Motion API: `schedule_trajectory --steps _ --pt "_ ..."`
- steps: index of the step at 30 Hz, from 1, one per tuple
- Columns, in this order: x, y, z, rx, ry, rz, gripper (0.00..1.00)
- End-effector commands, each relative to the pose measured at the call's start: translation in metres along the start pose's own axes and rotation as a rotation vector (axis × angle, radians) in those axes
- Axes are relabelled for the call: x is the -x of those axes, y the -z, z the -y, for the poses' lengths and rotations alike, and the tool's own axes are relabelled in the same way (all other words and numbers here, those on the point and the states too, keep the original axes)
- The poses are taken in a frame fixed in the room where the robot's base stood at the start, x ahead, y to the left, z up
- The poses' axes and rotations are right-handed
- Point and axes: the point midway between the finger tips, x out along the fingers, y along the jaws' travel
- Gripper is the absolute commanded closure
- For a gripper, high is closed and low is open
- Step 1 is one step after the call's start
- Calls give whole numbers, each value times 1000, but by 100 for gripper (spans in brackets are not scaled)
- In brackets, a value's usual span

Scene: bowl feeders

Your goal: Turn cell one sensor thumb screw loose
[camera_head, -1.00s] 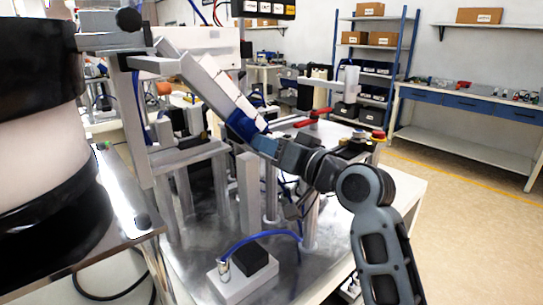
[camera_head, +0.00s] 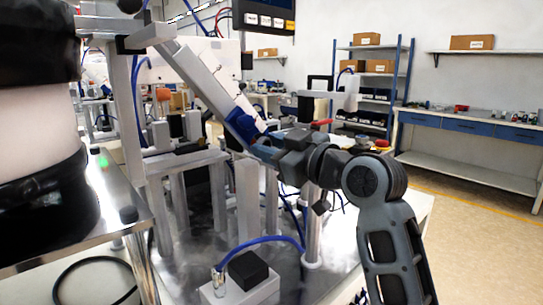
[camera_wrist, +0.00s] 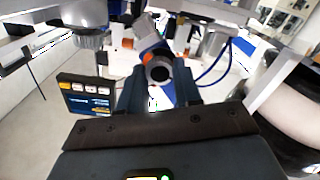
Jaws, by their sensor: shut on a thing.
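In the wrist view a dark round knob (camera_wrist: 159,70), which looks like the thumb screw, sits between the two fingers of my gripper (camera_wrist: 160,82). An orange ring shows beside it, and a grey block lies behind it. In the head view my gripper (camera_head: 263,151) is at the lower end of the sloping chute (camera_head: 205,85), by a blue bracket (camera_head: 243,126). My gripper is shut on the knob. In the head view my gripper and wrist hide the knob, so its turn angle cannot be told.
A large black-and-white bowl feeder (camera_head: 40,150) stands close at the left. Metal posts (camera_head: 247,195) and a white box with a black block (camera_head: 247,270) and blue cable stand below my arm. A display (camera_head: 263,17) hangs above. Floor at the right is clear.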

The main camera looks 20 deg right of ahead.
Motion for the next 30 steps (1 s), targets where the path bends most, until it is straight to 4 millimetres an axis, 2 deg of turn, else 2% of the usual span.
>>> schedule_trajectory --steps 9,24,25,30 --pt "0 -1 0 103 0 1 97" --pt "0 -1 0 118 0 2 97" --pt "0 -1 0 118 1 2 64" --pt "0 0 0 117 0 1 48"
